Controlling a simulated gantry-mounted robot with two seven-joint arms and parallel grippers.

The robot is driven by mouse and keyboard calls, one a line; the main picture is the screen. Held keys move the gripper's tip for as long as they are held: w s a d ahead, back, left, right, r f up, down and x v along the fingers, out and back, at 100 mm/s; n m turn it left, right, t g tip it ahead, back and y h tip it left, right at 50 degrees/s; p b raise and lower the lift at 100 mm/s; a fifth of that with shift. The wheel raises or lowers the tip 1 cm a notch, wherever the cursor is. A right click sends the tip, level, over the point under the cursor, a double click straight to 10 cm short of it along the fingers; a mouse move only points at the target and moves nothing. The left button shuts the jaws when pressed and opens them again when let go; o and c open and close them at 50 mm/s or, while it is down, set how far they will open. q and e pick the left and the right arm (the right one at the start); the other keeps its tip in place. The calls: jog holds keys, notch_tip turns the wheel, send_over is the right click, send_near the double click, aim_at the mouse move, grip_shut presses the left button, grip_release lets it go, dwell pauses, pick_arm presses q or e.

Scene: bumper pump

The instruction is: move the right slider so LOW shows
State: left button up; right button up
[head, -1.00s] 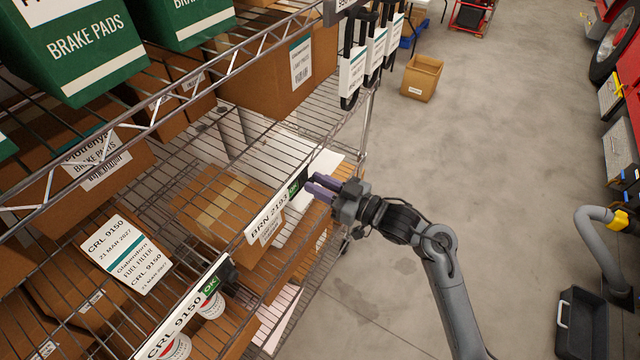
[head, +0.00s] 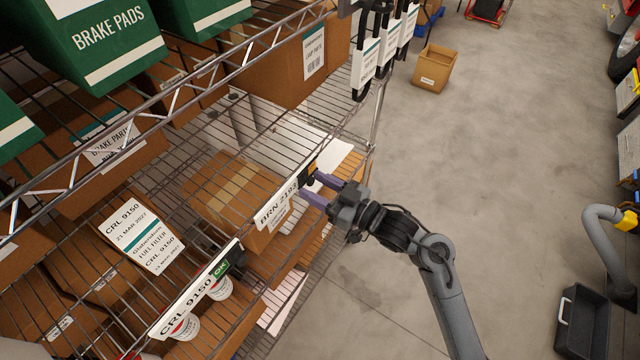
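The right shelf label, BRN 2193 (head: 275,207), is on the front edge of the wire shelf. Its black slider (head: 307,181) sits just past the number, and a small orange patch (head: 312,166) shows beyond it. No green shows on this label, and any word on the orange is too small to read. My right gripper (head: 311,185) is at the slider with its two purple fingers spread apart, one on each side of it. Contact cannot be told. The left label, CRL 9150 (head: 187,305), shows green OK (head: 221,268) beside its black slider (head: 237,258). My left gripper is not in view.
Cardboard boxes (head: 225,190) stand on the wire shelf behind the labels. Green brake-pad boxes (head: 110,35) are on the shelf above. Black hooks with tags (head: 364,68) hang near the upright post, above my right gripper.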

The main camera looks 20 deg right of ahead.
jog(key=shift+d, duration=0.1)
jog(key=shift+s+d, duration=0.25)
jog(key=v, duration=1)
jog(key=shift+b, duration=0.3)
